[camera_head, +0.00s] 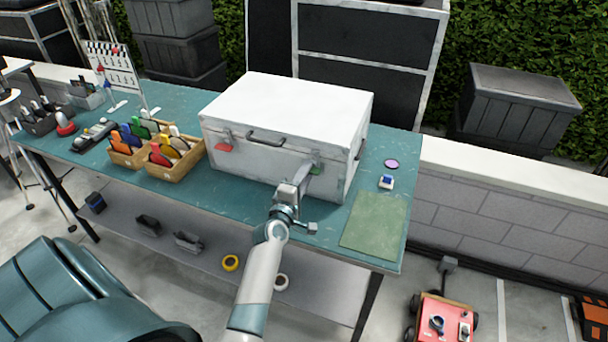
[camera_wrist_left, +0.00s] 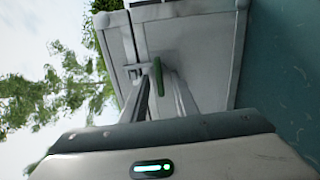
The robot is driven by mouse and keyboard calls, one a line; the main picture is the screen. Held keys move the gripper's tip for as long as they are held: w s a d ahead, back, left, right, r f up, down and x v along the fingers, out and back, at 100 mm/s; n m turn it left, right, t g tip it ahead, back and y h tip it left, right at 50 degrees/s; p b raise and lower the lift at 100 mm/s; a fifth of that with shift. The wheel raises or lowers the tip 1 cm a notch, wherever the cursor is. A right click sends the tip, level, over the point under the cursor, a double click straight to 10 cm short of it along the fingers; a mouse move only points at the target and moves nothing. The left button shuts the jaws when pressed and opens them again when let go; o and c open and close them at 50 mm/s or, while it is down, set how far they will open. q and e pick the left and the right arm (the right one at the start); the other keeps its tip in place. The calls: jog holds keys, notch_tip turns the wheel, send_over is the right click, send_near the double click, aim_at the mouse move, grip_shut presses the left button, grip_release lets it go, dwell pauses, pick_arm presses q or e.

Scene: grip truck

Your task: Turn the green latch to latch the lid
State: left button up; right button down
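The white case (camera_head: 265,150) stands on the teal table with its lid (camera_head: 290,105) down. A red latch (camera_head: 224,148) is at the left of its front. The green latch (camera_head: 316,168) is at the right of the front, partly hidden by my gripper. My left gripper (camera_head: 302,178) reaches the case front at this latch. In the left wrist view the green latch (camera_wrist_left: 159,77) lies between the tips of the two fingers, with a narrow gap showing between them. Contact is hard to tell. My right gripper is in no view.
Wooden bins (camera_head: 172,160) with coloured clips stand left of the case. A green mat (camera_head: 375,222), a small blue-and-white item (camera_head: 386,182) and a purple disc (camera_head: 391,164) lie to its right. A lower shelf (camera_head: 190,262) holds tape rolls.

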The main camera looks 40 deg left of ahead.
pick_arm(q)
jog(key=shift+s, duration=0.1)
jog(key=b+v, duration=0.4)
jog(key=v, duration=1.3)
jog(key=shift+s+b, duration=0.15)
jog(key=shift+b, duration=0.15)
jog(key=shift+f, duration=0.1)
